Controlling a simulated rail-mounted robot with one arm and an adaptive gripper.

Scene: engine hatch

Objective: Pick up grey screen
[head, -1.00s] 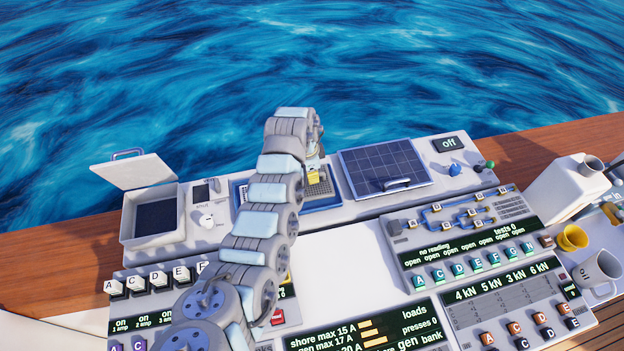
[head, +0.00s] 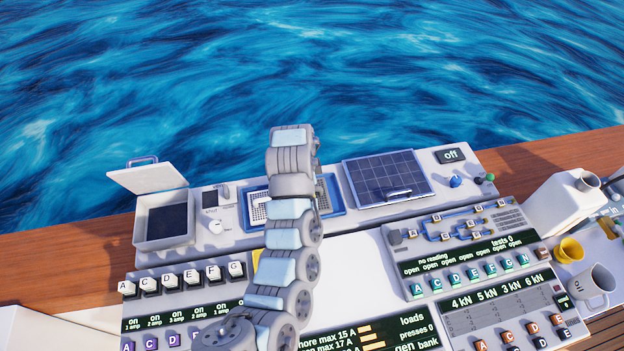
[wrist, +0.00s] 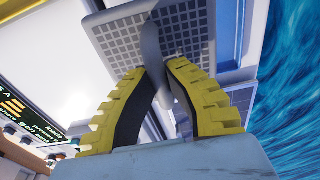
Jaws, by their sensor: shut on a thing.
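The grey screen (wrist: 118,38) is a flat plate with a grid of small holes and a grey upright grip on it, in the wrist view. My gripper (wrist: 158,76) has its two yellow ribbed fingers closed on that grip, one finger on each side. In the head view my arm hides the gripper and most of what is under it. A blue-framed tray (head: 337,208) shows behind the arm, with pale gridded surface (head: 260,208) on its left side. I cannot tell from the head view how far the screen is from the tray.
A box (head: 164,243) with a raised white lid (head: 148,175) stands left. A dark gridded panel (head: 388,180) with a handle lies right of the tray. Switch panels fill the front. A white jug (head: 556,203), yellow cup (head: 569,250) and mug (head: 592,286) stand far right.

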